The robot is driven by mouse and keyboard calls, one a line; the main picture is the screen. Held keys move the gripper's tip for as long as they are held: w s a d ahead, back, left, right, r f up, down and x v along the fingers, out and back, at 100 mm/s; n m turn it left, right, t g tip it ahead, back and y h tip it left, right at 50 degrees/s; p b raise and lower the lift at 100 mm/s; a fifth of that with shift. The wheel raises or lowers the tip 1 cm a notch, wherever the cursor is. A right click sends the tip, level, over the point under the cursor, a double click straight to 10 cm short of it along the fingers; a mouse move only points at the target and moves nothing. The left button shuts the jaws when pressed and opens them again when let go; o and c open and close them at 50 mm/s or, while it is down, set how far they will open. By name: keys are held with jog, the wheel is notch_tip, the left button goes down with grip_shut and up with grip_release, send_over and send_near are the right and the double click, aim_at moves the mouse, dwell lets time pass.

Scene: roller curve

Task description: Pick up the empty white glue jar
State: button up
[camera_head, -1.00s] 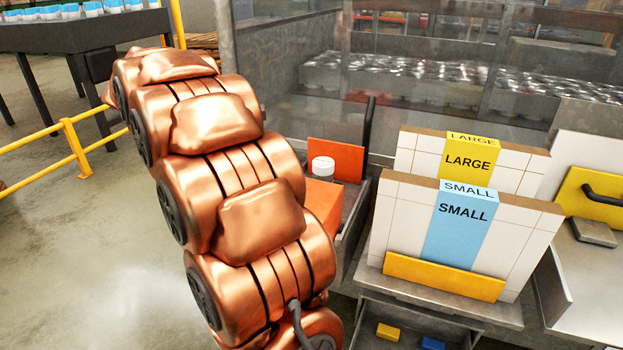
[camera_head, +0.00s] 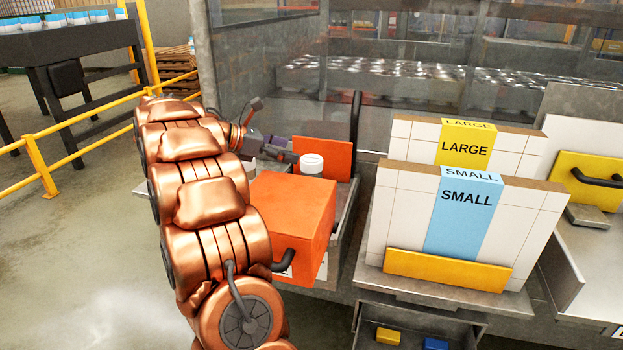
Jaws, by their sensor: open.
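A jar with a white lid (camera_head: 311,163) stands behind the orange box, in front of an upright orange panel. Only its upper part shows; its lower part is hidden by the box, and I cannot tell whether it is empty. My gripper (camera_head: 284,153) is dark and small in the picture, at the end of my copper arm, just left of the jar at about lid height. It is open and holds nothing that I can see. I cannot tell whether its fingers touch the jar.
The orange box (camera_head: 290,218) with a dark handle stands in front of the jar. The orange panel (camera_head: 325,156) is behind it. White boards with a blue SMALL label (camera_head: 465,215) and a yellow LARGE label (camera_head: 464,146) stand right. A yellow railing (camera_head: 45,163) is left.

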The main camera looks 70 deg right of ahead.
aim_at(313, 163)
jog(key=f, duration=0.1)
jog(key=s+d+f, duration=0.1)
jog(key=f, duration=0.1)
jog(key=shift+s, duration=0.1)
jog(key=shift+x, duration=2.95)
jog(key=c, duration=1.3)
jog(key=shift+o, duration=0.2)
